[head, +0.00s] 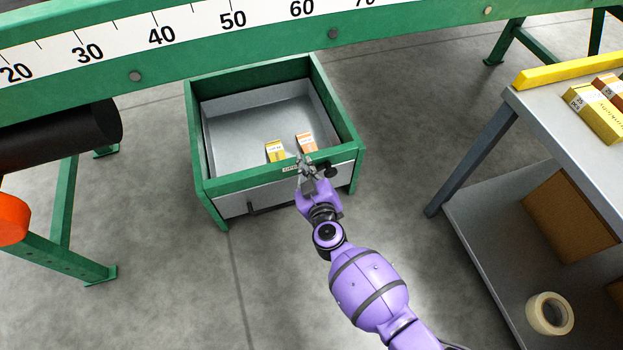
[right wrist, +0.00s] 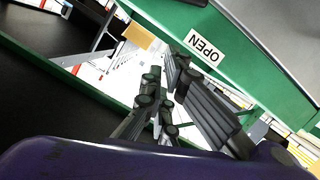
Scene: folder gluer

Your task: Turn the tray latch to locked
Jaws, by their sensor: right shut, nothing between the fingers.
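The green tray frame (head: 199,150) with a grey inside stands on the floor in the middle of the head view. A small white label (head: 290,169) is on the same rim; in the right wrist view the label (right wrist: 207,47) reads OPEN. My right gripper (head: 304,160) is shut and empty at the front rim, between label and knob in the picture. It partly hides the rim; I cannot tell whether it touches the latch. My left gripper is not in view.
A yellow box (head: 275,151) and an orange box (head: 305,142) are in the tray. A dark handle (head: 252,210) is on its front. A green beam with a scale (head: 230,38) crosses above. A grey cart (head: 545,107) with boxes stands right, a tape roll (head: 549,313) below.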

